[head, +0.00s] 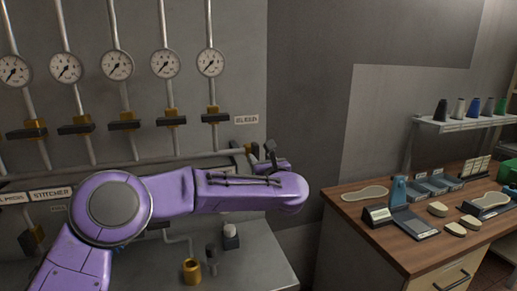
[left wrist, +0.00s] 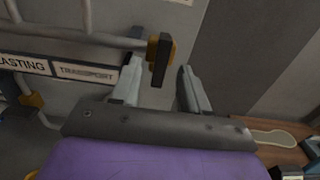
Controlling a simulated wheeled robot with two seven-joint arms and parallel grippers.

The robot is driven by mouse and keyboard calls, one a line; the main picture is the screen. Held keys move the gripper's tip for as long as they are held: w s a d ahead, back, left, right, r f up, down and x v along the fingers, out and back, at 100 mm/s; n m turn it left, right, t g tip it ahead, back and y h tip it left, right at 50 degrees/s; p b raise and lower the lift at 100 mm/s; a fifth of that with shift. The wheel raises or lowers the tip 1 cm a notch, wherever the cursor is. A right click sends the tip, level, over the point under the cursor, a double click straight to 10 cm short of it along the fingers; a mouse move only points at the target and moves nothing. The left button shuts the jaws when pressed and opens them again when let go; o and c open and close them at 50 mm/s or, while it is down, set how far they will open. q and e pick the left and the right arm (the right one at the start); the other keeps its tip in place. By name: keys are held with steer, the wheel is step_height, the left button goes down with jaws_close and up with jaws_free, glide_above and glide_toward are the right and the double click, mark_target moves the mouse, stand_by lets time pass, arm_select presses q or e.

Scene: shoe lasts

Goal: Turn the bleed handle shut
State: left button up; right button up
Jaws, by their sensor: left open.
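The bleed handle (left wrist: 161,62) is a dark bar on a brass-coloured valve body at the right end of a horizontal grey pipe. In the left wrist view it points down, roughly upright, and appears in the gap between my fingertips. My left gripper (left wrist: 159,68) is open, one finger on each side of the bar; I see no clear contact and cannot judge the depth. In the head view my left gripper (head: 270,158) is small and partly hidden by my purple arm, beside the brass valve end (head: 253,149). My right gripper is out of view.
Several gauges (head: 117,65) stand on vertical pipes above dark-handled brass valves (head: 124,121). Label plates (left wrist: 87,73) sit below the horizontal pipe. A wooden bench (head: 350,215) with shoe parts and a blue device (head: 399,190) stands at the right.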

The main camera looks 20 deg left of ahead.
mark_target(257, 154)
arm_select(q)
steer(key=p+x, duration=0.1)
steer(key=x, duration=0.3)
steer(key=shift+w+a+f, duration=0.1)
steer(key=shift+w+f, duration=0.05)
steer(key=shift+w, duration=0.25)
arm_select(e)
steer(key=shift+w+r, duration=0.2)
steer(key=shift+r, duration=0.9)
arm_select(q)
steer(key=shift+s, duration=0.1)
jaws_close()
